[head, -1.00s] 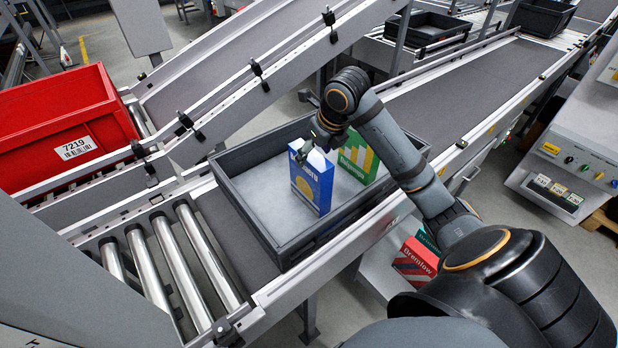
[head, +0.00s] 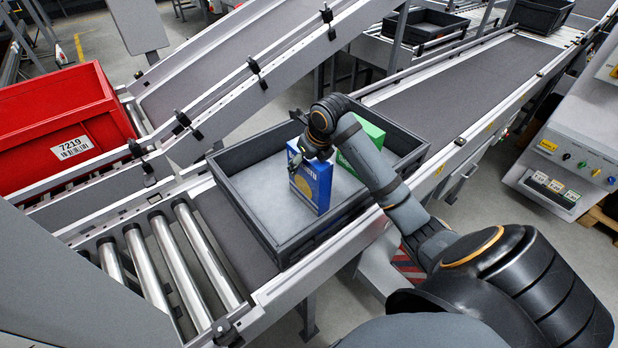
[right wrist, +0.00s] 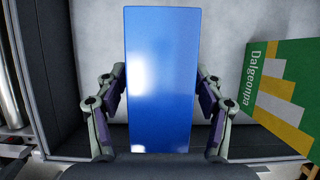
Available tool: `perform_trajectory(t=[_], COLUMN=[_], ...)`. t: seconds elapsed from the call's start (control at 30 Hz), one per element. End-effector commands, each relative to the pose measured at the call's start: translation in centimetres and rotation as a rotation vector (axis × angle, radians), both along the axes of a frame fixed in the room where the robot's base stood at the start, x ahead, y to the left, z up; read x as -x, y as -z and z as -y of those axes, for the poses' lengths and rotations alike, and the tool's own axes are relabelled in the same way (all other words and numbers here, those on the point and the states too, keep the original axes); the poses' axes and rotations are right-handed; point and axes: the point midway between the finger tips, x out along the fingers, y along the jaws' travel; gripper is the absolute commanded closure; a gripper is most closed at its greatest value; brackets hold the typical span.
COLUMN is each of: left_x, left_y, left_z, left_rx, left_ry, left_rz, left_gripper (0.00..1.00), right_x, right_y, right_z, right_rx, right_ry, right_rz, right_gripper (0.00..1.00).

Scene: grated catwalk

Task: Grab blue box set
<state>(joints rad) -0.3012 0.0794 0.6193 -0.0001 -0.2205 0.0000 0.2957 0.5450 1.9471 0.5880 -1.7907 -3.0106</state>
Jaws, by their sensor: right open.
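A blue box (head: 316,186) with a yellow disc stands upright in a grey tray (head: 234,205) on the conveyor. In the right wrist view the blue box (right wrist: 160,80) shows from above, between the spread fingers of my right gripper (right wrist: 156,112). The fingers stand on both sides of it with small gaps. In the head view my right gripper (head: 308,153) is over the top of the blue box and hides part of it. My left gripper is not in view.
A green box (head: 366,140) stands in the tray to the right of the blue one; it shows in the right wrist view (right wrist: 285,85). A red crate (head: 50,130) labelled 7219 is at left. Metal rollers (head: 180,255) lie in front of the tray.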

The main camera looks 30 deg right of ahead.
Motion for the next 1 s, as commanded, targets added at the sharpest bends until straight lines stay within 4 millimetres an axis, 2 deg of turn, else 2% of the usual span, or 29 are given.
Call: perform_trajectory(t=[0.6, 1.0], left_x=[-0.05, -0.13], left_y=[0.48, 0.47], left_z=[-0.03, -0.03], left_rx=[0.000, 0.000], left_ry=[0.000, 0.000], left_rz=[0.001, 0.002], left_gripper=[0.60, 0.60], right_x=[0.01, 0.01], right_y=[0.45, 0.45], right_z=[0.01, 0.01], right_rx=[0.000, 0.000], right_ry=[0.000, 0.000], right_rz=[0.000, 0.000], right_gripper=[0.31, 0.85])
